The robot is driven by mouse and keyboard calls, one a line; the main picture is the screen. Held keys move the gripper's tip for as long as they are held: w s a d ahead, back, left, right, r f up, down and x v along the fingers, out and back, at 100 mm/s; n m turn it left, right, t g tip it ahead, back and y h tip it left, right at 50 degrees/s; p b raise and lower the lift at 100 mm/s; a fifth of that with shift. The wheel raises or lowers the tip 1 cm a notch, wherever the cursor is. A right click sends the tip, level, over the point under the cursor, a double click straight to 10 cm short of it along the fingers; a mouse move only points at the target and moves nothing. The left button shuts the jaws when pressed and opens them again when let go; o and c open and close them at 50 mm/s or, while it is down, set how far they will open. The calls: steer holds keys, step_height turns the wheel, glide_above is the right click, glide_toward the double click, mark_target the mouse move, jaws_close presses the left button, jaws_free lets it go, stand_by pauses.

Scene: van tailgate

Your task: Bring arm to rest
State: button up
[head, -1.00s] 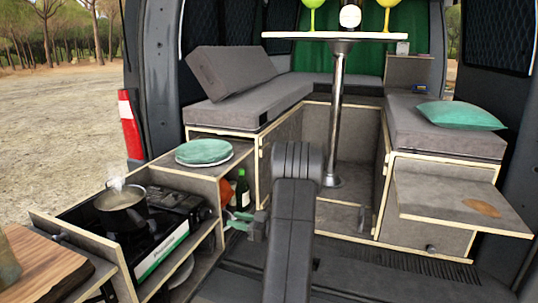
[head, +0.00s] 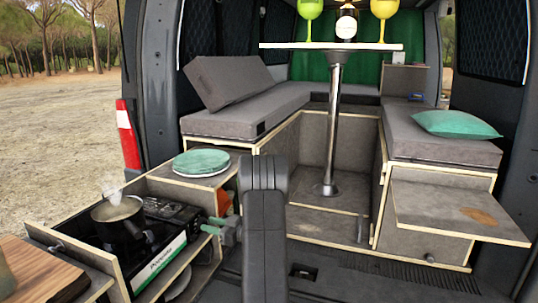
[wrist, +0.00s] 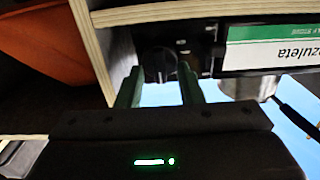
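My gripper (head: 216,230) is at the front right corner of the stove drawer, just right of the stove's green-and-white front label. My dark arm rises in the middle of the head view. In the wrist view, the two green fingers of my gripper (wrist: 160,90) stand apart with a clear gap and nothing held between them. A dark stove knob (wrist: 158,65) shows beyond the gap. Whether the fingers touch the drawer edge, I cannot tell.
A steaming pot (head: 118,212) sits on the stove (head: 158,244) at left. A wooden board (head: 40,272) is at the lower left. Green plates (head: 201,162) rest on the cabinet. A pedestal table (head: 330,46) holds glasses and a bottle. A fold-out shelf (head: 450,208) juts out at right.

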steer(key=s+d+n+b, duration=0.4)
steer(key=d+n, duration=0.3)
steer(key=d, duration=0.6)
steer(key=shift+s+b, duration=0.35)
steer(key=shift+s, duration=0.2)
stand_by(1.6)
steer(key=shift+f, duration=0.1)
